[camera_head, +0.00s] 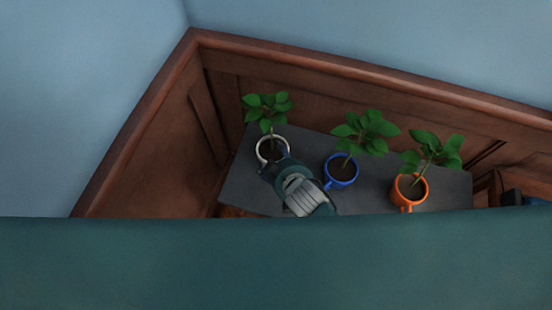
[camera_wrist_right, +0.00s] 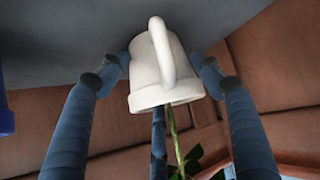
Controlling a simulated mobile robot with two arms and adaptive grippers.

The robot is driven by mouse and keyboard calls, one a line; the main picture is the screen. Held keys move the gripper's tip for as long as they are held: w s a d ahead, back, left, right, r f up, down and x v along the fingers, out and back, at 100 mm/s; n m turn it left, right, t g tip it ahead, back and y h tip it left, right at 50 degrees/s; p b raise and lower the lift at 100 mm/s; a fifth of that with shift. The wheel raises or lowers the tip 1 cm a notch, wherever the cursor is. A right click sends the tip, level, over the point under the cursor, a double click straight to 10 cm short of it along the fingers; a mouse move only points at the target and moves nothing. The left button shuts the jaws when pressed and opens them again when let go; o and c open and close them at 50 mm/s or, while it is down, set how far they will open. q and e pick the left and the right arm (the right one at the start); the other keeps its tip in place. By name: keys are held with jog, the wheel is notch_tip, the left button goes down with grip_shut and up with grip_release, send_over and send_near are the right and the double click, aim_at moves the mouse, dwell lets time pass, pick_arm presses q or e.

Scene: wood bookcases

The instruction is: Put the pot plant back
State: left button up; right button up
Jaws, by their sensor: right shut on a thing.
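A pot plant in a white mug-like pot (camera_head: 258,152) is at the left end of the dark grey surface (camera_head: 320,148) in the head view. My right gripper (camera_head: 274,164) reaches it from the front and is shut on the white pot. In the right wrist view the white pot (camera_wrist_right: 143,75) appears upside down, its handle facing the camera, with fingers of the right gripper (camera_wrist_right: 160,66) on both sides. Its base is at or close to the grey surface; I cannot tell if they touch. My left gripper is not in view.
A plant in a blue pot (camera_head: 341,172) stands just right of my right gripper. A plant in an orange pot (camera_head: 408,190) stands farther right. Brown wooden panels (camera_head: 290,95) enclose the surface at the back and left. A teal band (camera_head: 270,262) covers the bottom of the head view.

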jog(key=o, duration=2)
jog(key=shift+f, duration=0.1)
jog(key=shift+r, duration=0.2)
jog(key=shift+s+d+r, duration=0.1)
jog(key=shift+s+r, duration=0.05)
jog(key=shift+s, duration=0.2)
jog(key=v, duration=1.1)
jog(key=shift+r, duration=0.15)
